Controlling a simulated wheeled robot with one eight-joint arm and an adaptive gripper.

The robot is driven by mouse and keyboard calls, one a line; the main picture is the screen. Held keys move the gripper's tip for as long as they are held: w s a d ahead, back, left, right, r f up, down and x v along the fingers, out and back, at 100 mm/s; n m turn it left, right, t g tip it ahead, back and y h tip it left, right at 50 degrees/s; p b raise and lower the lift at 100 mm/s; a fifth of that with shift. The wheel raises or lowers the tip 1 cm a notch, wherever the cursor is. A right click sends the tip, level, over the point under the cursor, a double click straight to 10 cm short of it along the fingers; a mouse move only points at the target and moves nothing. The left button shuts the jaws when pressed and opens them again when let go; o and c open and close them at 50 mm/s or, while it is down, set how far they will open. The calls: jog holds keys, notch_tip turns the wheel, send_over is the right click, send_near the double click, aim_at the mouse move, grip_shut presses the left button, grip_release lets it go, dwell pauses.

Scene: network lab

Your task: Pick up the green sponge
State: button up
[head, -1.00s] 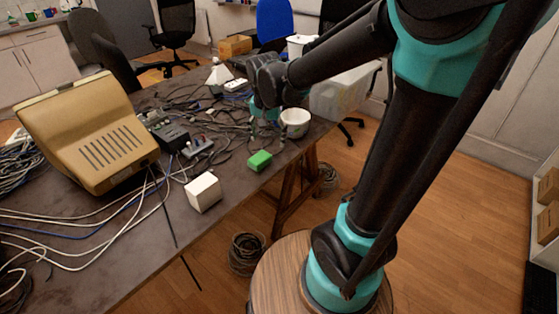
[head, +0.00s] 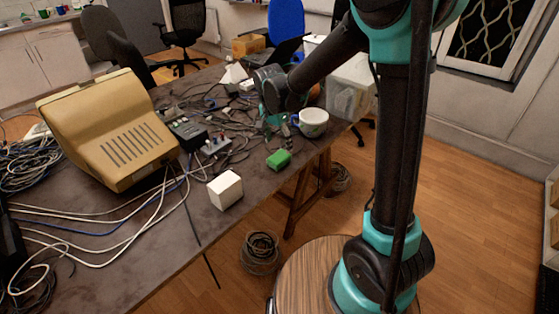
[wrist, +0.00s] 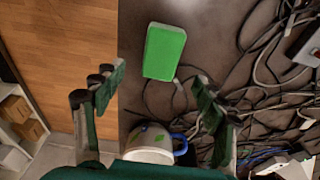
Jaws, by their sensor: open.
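The green sponge (head: 279,159) lies on the dark table near its right edge, between a white box and a mug. In the wrist view the green sponge (wrist: 164,52) lies flat on the table, ahead of the fingertips and roughly centred between them. My gripper (wrist: 156,90) is open and empty, its two fingers spread apart. In the head view my gripper (head: 274,124) is over the table beyond the sponge, beside the mug, and partly hard to make out against the cables.
A white mug (head: 312,122) stands close to my gripper; it also shows low in the wrist view (wrist: 150,146). A white box (head: 225,190) stands nearer on the table. Loose cables (head: 225,130) cover the table's middle. A beige device (head: 110,130) stands at left.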

aim_at(279, 157)
jog(key=shift+w+d+f, duration=0.1)
jog(key=shift+w+f, duration=0.05)
jog(key=shift+f, duration=1.65)
jog(key=shift+w+f, duration=0.1)
jog(key=shift+f, duration=1.65)
jog(key=c, duration=1.1)
jog(key=shift+o, duration=0.2)
jog(key=shift+r, duration=0.15)
notch_tip(279, 157, up, 20)
